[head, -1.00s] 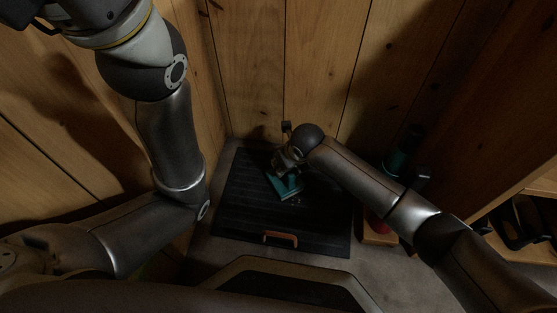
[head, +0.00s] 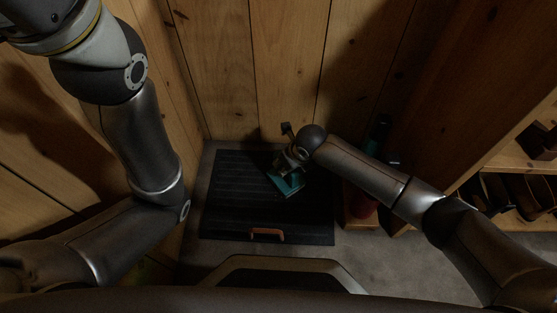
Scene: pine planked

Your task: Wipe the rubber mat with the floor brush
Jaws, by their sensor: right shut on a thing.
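The dark, ribbed rubber mat (head: 235,205) lies flat on the grey floor against the plank wall, in the middle of the head view. The teal floor brush (head: 288,186) is on the right half of the mat, apparently touching it. My right gripper (head: 290,165) is shut on the brush from above; its fingers and the held part are mostly hidden by the wrist. My left arm rises along the left side, and its gripper is out of the frame.
A brown-orange block-like item (head: 266,234) lies at the mat's front edge. A red object (head: 363,200) and a dark teal one (head: 380,135) stand right of the mat, partly behind my right arm. A wooden shelf (head: 520,165) with dark footwear is at the right. Plank walls close in left and back.

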